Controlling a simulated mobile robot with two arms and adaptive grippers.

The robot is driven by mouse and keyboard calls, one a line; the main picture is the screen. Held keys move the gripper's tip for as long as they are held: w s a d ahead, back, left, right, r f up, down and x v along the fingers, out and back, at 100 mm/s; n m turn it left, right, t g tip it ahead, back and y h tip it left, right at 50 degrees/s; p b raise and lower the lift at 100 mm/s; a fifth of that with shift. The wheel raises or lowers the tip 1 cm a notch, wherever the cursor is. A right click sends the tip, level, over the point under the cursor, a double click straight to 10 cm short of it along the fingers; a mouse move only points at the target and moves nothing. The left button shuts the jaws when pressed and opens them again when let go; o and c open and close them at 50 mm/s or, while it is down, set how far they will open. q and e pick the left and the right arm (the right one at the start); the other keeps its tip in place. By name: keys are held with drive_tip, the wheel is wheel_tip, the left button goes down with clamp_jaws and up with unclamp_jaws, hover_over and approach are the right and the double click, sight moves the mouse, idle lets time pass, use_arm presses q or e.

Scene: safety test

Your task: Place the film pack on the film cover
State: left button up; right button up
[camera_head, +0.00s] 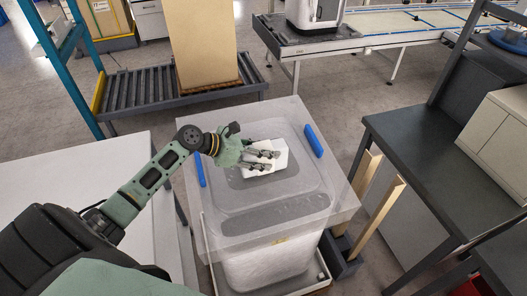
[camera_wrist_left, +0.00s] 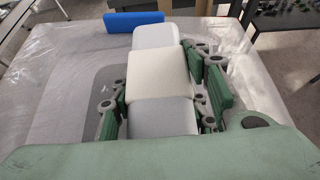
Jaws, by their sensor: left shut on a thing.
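The film pack (camera_head: 281,158) is a pale white and grey block above the middle of the film cover. My left gripper (camera_head: 263,160) is shut on it; in the left wrist view the green finger pads (camera_wrist_left: 163,95) stand on both sides of the pack (camera_wrist_left: 160,70). The film cover (camera_head: 325,195) is a clear sheet with blue strips on two sides, lying over a large pale container. It also fills much of the left wrist view (camera_wrist_left: 50,75). I cannot tell whether the pack touches the cover. My right gripper is not in view.
A white table (camera_head: 75,170) stands at the left, and a dark-topped bench (camera_head: 425,150) at the right. Behind are a roller conveyor (camera_head: 140,90) with a tall cardboard box (camera_head: 203,40) and a long line carrying a white machine (camera_head: 315,12). Grey floor lies between them.

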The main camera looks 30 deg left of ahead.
use_arm(q)
drive_tip(key=shift+f, duration=0.1)
drive_tip(key=o, duration=1.4)
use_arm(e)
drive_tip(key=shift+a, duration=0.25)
use_arm(q)
drive_tip(key=shift+s+a+r, duration=0.15)
drive_tip(key=shift+r, duration=0.25)
drive_tip(key=b+v, duration=0.2)
drive_tip(key=v, duration=0.9)
drive_tip(key=shift+a+r+b, duration=0.2)
drive_tip(key=shift+b, duration=0.1)
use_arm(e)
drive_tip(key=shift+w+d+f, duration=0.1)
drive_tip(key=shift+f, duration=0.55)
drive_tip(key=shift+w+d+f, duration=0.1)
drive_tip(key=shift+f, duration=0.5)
use_arm(q)
drive_tip(key=shift+s, duration=0.2)
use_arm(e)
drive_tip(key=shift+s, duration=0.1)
